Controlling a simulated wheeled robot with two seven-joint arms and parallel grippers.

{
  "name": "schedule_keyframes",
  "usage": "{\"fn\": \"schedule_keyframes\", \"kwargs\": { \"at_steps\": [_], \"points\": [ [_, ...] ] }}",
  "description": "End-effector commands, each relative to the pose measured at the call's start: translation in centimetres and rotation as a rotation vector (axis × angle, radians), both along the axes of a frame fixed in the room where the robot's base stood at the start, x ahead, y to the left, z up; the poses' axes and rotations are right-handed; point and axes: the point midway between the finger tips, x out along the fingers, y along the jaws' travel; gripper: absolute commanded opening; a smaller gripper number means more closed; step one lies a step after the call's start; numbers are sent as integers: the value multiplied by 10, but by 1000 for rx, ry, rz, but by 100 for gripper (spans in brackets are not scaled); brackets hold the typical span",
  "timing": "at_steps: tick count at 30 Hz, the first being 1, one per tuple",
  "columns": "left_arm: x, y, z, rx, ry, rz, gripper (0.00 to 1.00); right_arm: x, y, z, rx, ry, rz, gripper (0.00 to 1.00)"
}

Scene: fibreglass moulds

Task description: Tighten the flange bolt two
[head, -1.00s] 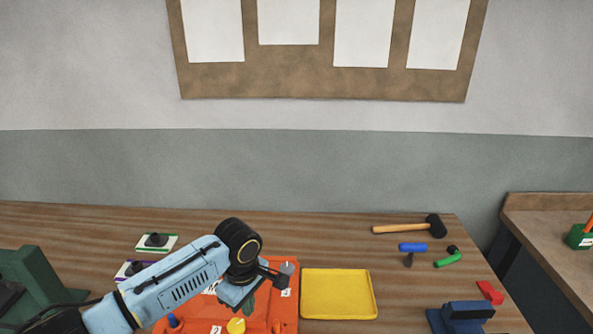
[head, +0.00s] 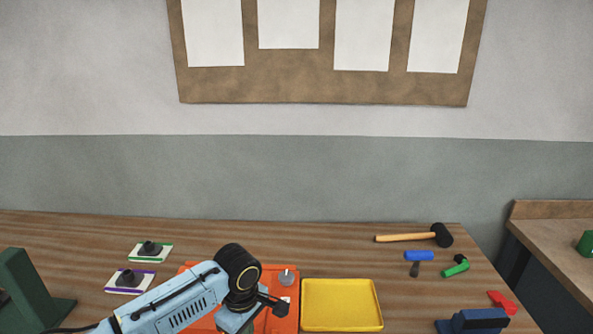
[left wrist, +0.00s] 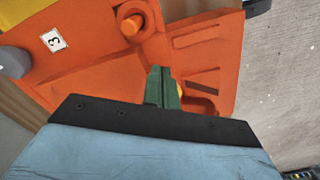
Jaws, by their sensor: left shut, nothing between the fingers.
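The orange mould (head: 292,318) lies on the bench, partly hidden by my left arm. A grey knob (head: 286,277) stands at its far right corner; it also shows in the left wrist view (left wrist: 14,61), near a label with a 3 (left wrist: 53,41). My left gripper (left wrist: 162,72) has green fingers, shut together and empty, over the orange mould. An orange peg (left wrist: 132,25) stands beyond the fingertips. A yellow part (left wrist: 199,104) is partly hidden behind the fingers. I cannot tell whether they touch it. The label of bolt two is not visible. My right gripper is not in view.
A yellow tray (head: 341,327) lies right of the mould. A mallet (head: 405,237), a blue-handled tool (head: 419,256) and a green-handled tool (head: 455,268) lie at the right. A blue block (head: 474,321) is at the front right. Two small plates (head: 150,259) lie at the left.

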Motion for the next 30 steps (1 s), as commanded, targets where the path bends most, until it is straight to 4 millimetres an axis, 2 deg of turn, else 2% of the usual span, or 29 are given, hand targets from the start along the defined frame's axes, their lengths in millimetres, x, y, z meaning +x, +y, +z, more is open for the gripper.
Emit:
{"fn": "schedule_keyframes", "kwargs": {
  "at_steps": [30],
  "points": [
    [1,7,0,2,-1,2,0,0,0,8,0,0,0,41]
  ]
}}
